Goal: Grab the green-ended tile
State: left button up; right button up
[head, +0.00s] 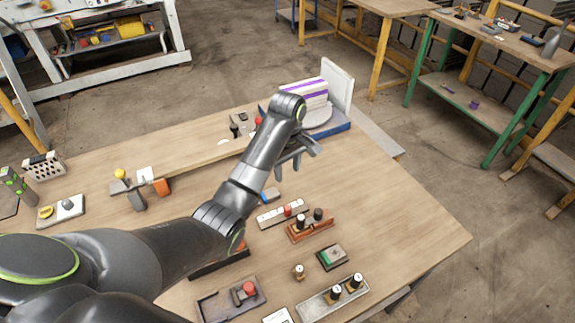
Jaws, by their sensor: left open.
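A small tile with green on it (332,257) lies in a dark shallow holder on the wooden table, right of centre and toward the front. Its green part shows at the left, with a paler part beside it. My left gripper (300,160) is open above the far part of the table, beyond the tile and in front of the striped stack. Nothing shows between its fingers. My right gripper is not in view.
A white and purple striped stack (305,93) stands on a blue base at the back. A red-brown block with dark knobs (310,226), a grey tray with two knobs (333,298) and a small peg (298,271) surround the tile. The table's right side is clear.

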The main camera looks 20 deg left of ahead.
aim_at(332, 256)
jog(key=k+l, duration=0.25)
jog(key=k, duration=0.2)
jog(key=k+l, duration=0.25)
jog(key=k, duration=0.25)
jog(key=k+l, duration=0.25)
jog(key=k, duration=0.2)
jog(key=k+l, duration=0.25)
jog(key=k, duration=0.25)
